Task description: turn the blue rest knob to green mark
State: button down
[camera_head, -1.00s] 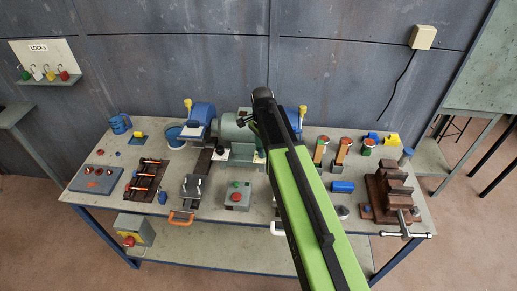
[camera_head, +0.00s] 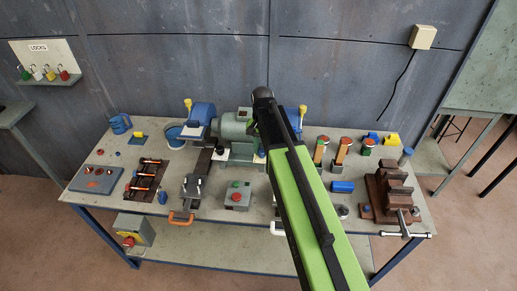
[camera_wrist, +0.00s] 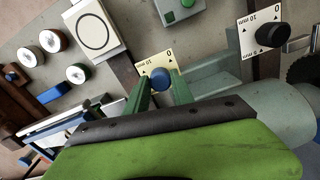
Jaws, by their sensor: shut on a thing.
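The blue rest knob (camera_wrist: 161,77) shows in the wrist view, in front of a cream dial plate (camera_wrist: 152,65) marked "0" and "10 mm". My gripper (camera_wrist: 161,90) has its two green fingers on either side of the knob and is shut on it. I cannot make out a green mark on the plate. In the head view my green arm (camera_head: 310,200) reaches over the bench grinder (camera_head: 236,135) and hides the knob and my fingertips.
A second dial plate with a black knob (camera_wrist: 271,37) is at the right in the wrist view. A grey box with a green button (camera_wrist: 183,5) is above. A vise (camera_head: 390,190) stands at the bench's right end. Several small parts lie around the bench.

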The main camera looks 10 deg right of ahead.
jog(key=n, duration=0.4)
jog(key=shift+w+n, duration=0.15)
jog(key=shift+n, duration=0.25)
jog(key=n, duration=0.3)
jog(key=shift+n, duration=0.3)
jog(key=n, duration=0.4)
jog(key=shift+d, duration=0.1)
jog(key=shift+n, duration=2.2)
jog(key=c, duration=1.4)
grip_release()
jog(key=shift+w, duration=0.1)
jog(key=shift+c, duration=0.2)
jog(key=o, duration=0.4)
jog(key=shift+w+f, duration=0.15)
jog(key=shift+f, duration=0.05)
jog(key=shift+c, duration=0.2)
